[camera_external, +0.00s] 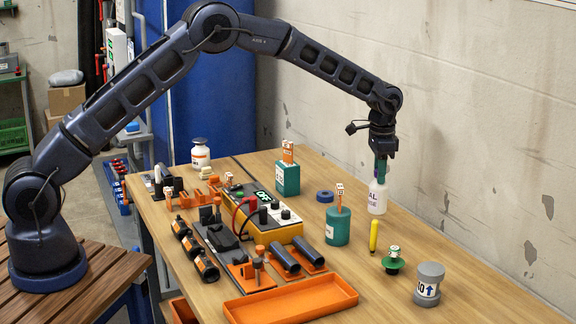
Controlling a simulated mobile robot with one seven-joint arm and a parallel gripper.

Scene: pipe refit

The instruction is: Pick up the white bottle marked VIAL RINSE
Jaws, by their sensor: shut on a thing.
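The white bottle (378,201) is upright at the right side of the wooden table. Its label shows dark letters, partly "AL"; the rest is too small or turned away to read. My gripper (380,172) points down and is shut on the top of the bottle, covering its cap and neck. I cannot tell if the bottle's base touches the table or hangs just above it.
A teal pot (338,226) and blue ring (325,196) stand left of the bottle. An orange tray (290,301) lies front left.

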